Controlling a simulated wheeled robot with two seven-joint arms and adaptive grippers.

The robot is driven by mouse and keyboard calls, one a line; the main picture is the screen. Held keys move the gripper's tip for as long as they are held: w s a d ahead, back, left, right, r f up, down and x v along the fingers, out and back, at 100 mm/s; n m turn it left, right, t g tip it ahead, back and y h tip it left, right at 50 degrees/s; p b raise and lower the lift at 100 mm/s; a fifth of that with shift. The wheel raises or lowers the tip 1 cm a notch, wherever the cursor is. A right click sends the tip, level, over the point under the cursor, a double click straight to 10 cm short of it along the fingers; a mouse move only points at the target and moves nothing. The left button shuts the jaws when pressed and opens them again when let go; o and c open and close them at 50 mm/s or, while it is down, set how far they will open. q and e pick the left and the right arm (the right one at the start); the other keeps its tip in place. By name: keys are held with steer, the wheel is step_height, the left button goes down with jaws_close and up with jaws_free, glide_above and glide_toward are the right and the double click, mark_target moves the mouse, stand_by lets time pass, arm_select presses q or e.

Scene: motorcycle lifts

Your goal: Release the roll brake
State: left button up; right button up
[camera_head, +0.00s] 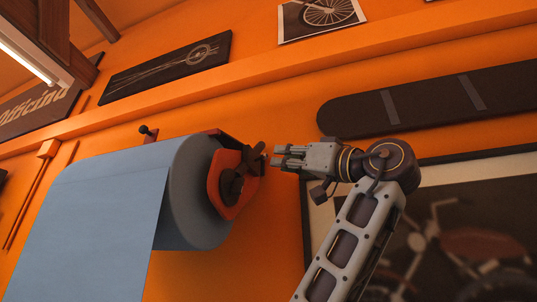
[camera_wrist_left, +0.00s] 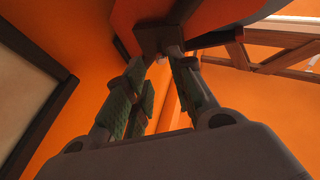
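A large blue roll (camera_head: 190,200) hangs on the orange wall, its sheet hanging down to the left. On its right end is a red-orange bracket (camera_head: 222,207) with a dark brake handle (camera_head: 232,184). My left gripper (camera_head: 276,158) is just right of the handle, pointing at it, with a small gap between. In the left wrist view, the fingers (camera_wrist_left: 161,66) are apart with green pads and nothing between them. The handle's dark block (camera_wrist_left: 160,40) shows just beyond the fingertips. Whether a tip touches it is unclear. My right gripper is not in view.
A dark padded board (camera_head: 430,100) is mounted on the wall above my arm. A framed motorcycle picture (camera_head: 450,235) hangs behind my arm at the lower right. A small dark knob (camera_head: 148,131) sticks up behind the roll. An orange ledge (camera_head: 270,75) runs along the wall.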

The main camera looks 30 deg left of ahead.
mark_target(267, 158)
arm_select(q)
steer(key=shift+p+x, duration=0.9)
steer(key=shift+x, duration=2.35)
steer(key=shift+d, duration=0.1)
steer(key=shift+c, duration=0.5)
